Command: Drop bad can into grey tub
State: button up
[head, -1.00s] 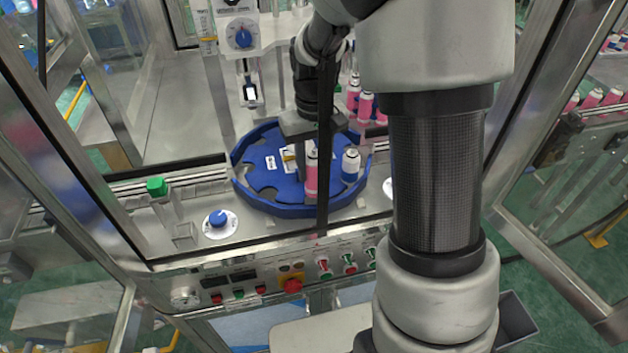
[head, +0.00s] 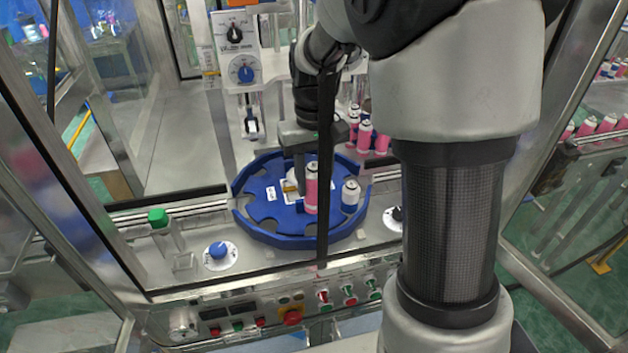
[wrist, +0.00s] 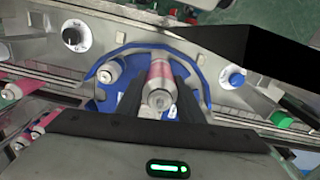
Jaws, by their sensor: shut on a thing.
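A pink can with a silver top (head: 311,190) is held upright over the blue rotary disc (head: 262,232). My gripper (head: 300,172) is shut on it, and the can appears lifted a little off the disc. In the wrist view the can (wrist: 160,85) sits between the two dark fingers of my gripper (wrist: 158,100), its top facing the camera. I cannot make out the grey tub in the current views.
A blue and white can (head: 350,196) stands in the disc's right side. Pink cans (head: 365,135) line up behind it. A green-capped post (head: 158,218) and a blue knob (head: 218,250) stand left. The control panel (head: 250,310) and glass frame edge are in front.

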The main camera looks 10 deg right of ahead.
aim_at(314, 163)
jog(key=shift+r+p, duration=1.05)
jog(key=shift+r, duration=0.75)
jog(key=shift+f, duration=0.1)
